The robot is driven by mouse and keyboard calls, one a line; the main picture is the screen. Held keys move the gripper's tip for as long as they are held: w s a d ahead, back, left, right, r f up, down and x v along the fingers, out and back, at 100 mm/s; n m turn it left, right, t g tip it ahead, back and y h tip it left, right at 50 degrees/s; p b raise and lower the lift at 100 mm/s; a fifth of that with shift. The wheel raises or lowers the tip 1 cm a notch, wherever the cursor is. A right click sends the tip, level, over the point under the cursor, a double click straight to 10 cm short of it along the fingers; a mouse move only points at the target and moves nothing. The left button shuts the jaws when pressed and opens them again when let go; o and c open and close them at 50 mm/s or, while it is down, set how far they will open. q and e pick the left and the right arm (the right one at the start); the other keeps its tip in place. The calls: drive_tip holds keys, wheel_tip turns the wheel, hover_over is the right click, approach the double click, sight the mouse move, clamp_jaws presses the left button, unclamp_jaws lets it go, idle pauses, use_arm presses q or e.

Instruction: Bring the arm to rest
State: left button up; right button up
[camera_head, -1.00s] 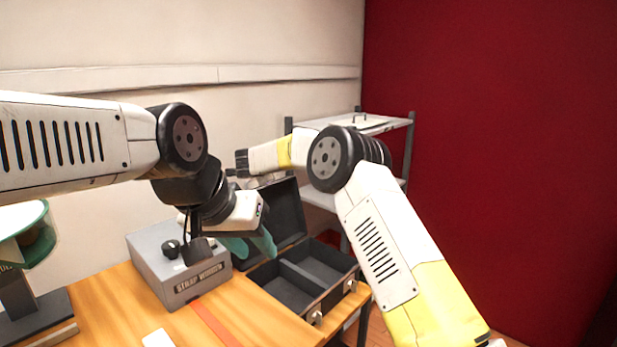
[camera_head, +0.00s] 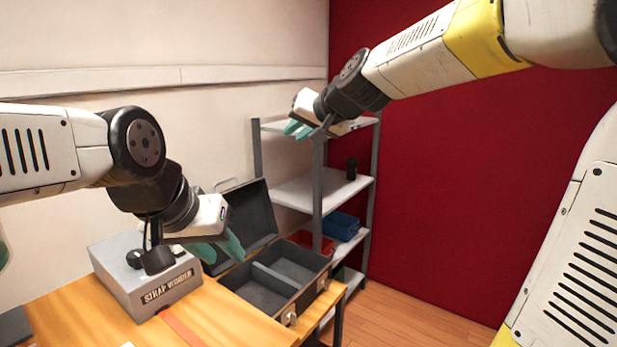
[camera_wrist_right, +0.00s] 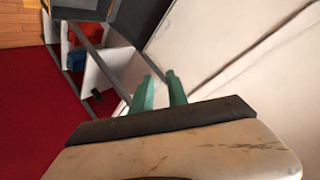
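My right arm reaches in from the upper right, and my right gripper (camera_head: 296,129) is raised in front of the shelf's top. The right wrist view shows its two green fingers (camera_wrist_right: 159,84) apart with nothing between them. My left gripper (camera_head: 220,250) hangs above the table, beside the grey box and in front of the open case. Its green fingers look apart, and I see nothing held between them.
A grey box labelled "STRAP WINDER" (camera_head: 150,288) and an open black case (camera_head: 262,318) with empty compartments sit on the wooden table (camera_head: 60,318). A grey shelf (camera_head: 318,190) holds a black cup (camera_head: 351,169) and a blue bin (camera_head: 341,225).

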drive_tip(key=s+d+f+g+h, duration=0.1)
drive_tip(key=s+d+f, duration=0.3)
drive_tip(key=s, duration=0.4)
drive_tip(key=s+d+f+g+h, duration=0.2)
drive_tip(key=s+d+f, duration=0.3)
drive_tip(key=s+d, duration=0.2)
drive_tip(key=s+d+f+g+h, duration=0.1)
drive_tip(key=s+d+f, duration=0.4)
drive_tip(key=s, duration=0.5)
drive_tip(key=shift+s+d+f+n, duration=0.15)
drive_tip(key=shift+s+d+n, duration=0.05)
drive_tip(key=shift+d+n, duration=0.15)
